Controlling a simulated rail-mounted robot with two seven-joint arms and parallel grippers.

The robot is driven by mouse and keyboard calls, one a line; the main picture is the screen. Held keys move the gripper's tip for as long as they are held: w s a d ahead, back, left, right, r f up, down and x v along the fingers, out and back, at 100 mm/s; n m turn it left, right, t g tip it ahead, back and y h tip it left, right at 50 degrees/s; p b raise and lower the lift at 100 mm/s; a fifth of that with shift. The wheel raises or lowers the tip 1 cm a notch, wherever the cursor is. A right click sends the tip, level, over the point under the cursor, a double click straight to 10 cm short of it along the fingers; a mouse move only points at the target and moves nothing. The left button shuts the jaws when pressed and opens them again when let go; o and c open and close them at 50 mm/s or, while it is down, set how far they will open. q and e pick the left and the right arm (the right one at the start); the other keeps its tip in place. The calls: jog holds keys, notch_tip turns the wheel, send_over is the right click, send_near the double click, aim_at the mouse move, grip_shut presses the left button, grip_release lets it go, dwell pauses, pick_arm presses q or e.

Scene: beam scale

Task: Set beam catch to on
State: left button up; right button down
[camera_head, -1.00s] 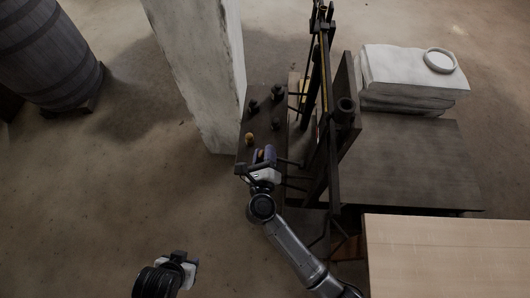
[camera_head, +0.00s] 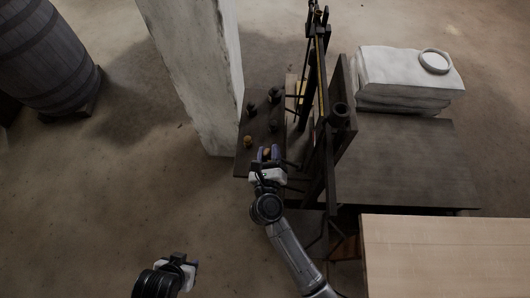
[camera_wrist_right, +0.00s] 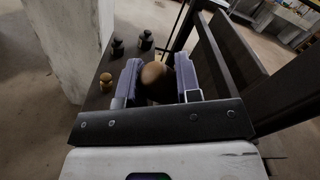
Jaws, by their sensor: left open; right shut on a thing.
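The beam scale (camera_head: 318,115) stands right of the dark shelf, with a tall dark frame and a yellowish upright strip. My right gripper (camera_head: 268,153) is over the near end of the shelf. In the right wrist view its two purple-grey fingers (camera_wrist_right: 157,80) are shut on a brown rounded knob (camera_wrist_right: 153,73). The knob's lower part is dark and partly hidden by the gripper. I cannot tell whether this knob belongs to the beam catch, nor how the catch is set. My left gripper (camera_head: 183,262) is open and empty, low over the floor at the bottom left.
Several dark weights (camera_head: 274,94) and a small brass-coloured weight (camera_head: 247,141) stand on the dark shelf (camera_head: 257,124). A pale pillar (camera_head: 195,70) rises just left of it. Stacked white sacks (camera_head: 400,75) and a light wooden table (camera_head: 450,255) are at right.

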jog(key=d+r+m+p, duration=0.1)
jog(key=d+r+m, duration=0.1)
jog(key=shift+r+m, duration=0.1)
jog(key=shift+m, duration=0.2)
jog(key=shift+s+d+r+m+p, duration=0.1)
jog(key=shift+d+r+m+p, duration=0.25)
jog(key=shift+d+m, duration=0.25)
jog(key=c, duration=0.8)
grip_release()
jog(key=shift+s+a+b, duration=0.15)
jog(key=shift+s+b, duration=0.2)
jog(key=shift+s, duration=1.95)
jog(key=shift+s+a+b, duration=0.15)
jog(key=shift+s+b, duration=0.15)
jog(key=shift+s, duration=2)
jog(key=shift+s+a+b, duration=0.15)
jog(key=shift+s+b, duration=0.2)
jog(key=shift+s, duration=1.95)
